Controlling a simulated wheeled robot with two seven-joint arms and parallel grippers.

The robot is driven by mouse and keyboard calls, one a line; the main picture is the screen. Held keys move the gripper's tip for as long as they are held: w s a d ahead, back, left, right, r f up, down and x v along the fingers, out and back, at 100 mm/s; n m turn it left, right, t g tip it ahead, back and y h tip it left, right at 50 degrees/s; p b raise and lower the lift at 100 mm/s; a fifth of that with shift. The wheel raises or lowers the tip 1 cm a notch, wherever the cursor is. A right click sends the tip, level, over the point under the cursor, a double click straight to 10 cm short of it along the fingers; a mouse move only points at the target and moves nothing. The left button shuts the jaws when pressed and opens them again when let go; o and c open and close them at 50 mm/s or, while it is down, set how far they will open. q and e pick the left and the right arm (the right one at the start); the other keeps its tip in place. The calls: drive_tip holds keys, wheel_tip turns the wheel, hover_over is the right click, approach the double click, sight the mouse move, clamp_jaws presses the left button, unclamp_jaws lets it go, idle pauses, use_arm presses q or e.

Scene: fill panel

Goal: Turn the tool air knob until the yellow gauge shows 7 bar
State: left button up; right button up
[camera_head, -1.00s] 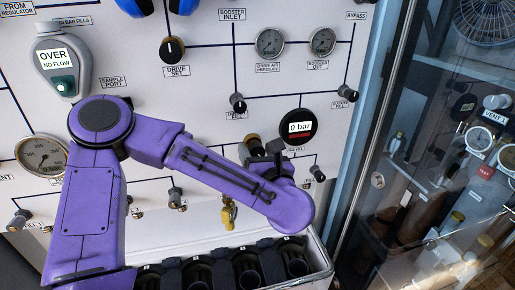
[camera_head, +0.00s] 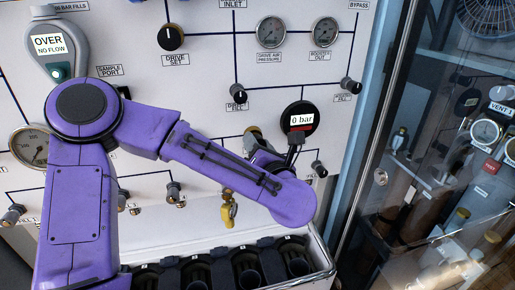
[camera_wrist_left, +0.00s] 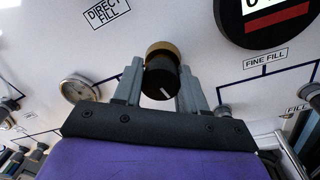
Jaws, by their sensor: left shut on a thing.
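My left gripper (camera_wrist_left: 160,78) is shut on a black knob (camera_wrist_left: 161,86) with a brass collar. One grey finger lies on each side of the knob, and its white pointer mark slants to the lower right. In the head view the purple left arm hides most of the gripper and the knob; part of the brass collar (camera_head: 252,132) shows above the forearm. No tool air label is readable, and I cannot make out a yellow gauge. My right gripper is not in view.
A black digital gauge (camera_head: 299,121) reading 0 bar sits right of the knob. Two dial gauges (camera_head: 270,32) (camera_head: 325,31) are higher up. A yellow-handled valve (camera_head: 228,210) hangs below the forearm. A rack (camera_head: 325,262) stands below, and a glass door is at right.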

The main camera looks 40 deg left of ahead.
use_arm(q)
drive_tip(key=o, duration=1)
drive_tip(key=shift+d, duration=0.1)
drive_tip(key=b+v, duration=0.4)
drive_tip(key=v, duration=0.6)
drive_tip(key=shift+s+d, duration=0.15)
drive_tip(key=shift+d, duration=0.05)
idle(1.0)
